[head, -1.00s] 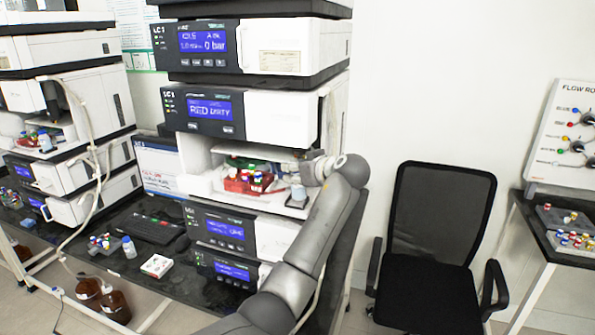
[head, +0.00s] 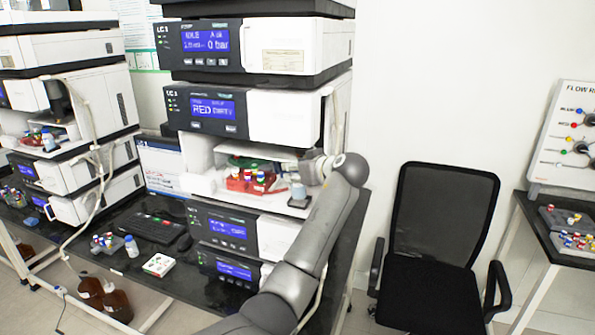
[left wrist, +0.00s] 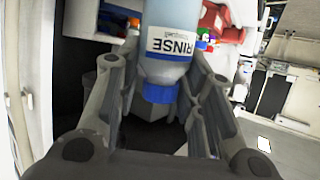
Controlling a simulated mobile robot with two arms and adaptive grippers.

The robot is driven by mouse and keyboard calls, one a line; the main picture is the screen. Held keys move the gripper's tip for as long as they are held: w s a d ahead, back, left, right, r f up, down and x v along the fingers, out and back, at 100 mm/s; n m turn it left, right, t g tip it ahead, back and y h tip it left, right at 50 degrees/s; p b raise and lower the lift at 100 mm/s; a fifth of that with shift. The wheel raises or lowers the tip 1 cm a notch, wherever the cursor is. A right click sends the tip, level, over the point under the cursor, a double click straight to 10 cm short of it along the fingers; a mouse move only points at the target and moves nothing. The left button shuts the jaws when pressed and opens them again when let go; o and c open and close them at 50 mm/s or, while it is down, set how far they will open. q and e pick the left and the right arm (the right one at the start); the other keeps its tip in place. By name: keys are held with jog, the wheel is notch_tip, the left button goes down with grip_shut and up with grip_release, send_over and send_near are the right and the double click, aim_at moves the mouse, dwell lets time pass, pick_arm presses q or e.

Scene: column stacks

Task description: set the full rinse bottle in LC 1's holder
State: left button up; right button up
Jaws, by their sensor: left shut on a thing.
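The rinse bottle (left wrist: 175,62), pale with a white RINSE label and a blue cap (left wrist: 160,93), is between the fingers of my left gripper (left wrist: 165,75), which is shut on it in the left wrist view. In the head view my left gripper (head: 308,172) is at the right end of the open bay of the LC 1 stack (head: 290,103). A small grey block (head: 299,202) at the bay's front right, below the gripper, looks like the holder. I cannot tell whether the bottle touches it. My right gripper is not in view.
A red vial rack (head: 240,185) stands in the bay, left of the gripper. Another bottle with a blue cap (head: 131,246) stands on the bench near a keyboard (head: 150,226). A second instrument stack (head: 90,100) is at the left. A chair (head: 440,210) stands right of the bench.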

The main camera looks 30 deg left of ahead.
pick_arm(q)
jog(key=shift+f+b, duration=0.65)
jog(key=shift+f, duration=0.25)
dwell(0.6)
dwell(0.3)
jog(key=o, duration=1)
jog(key=shift+d, duration=0.15)
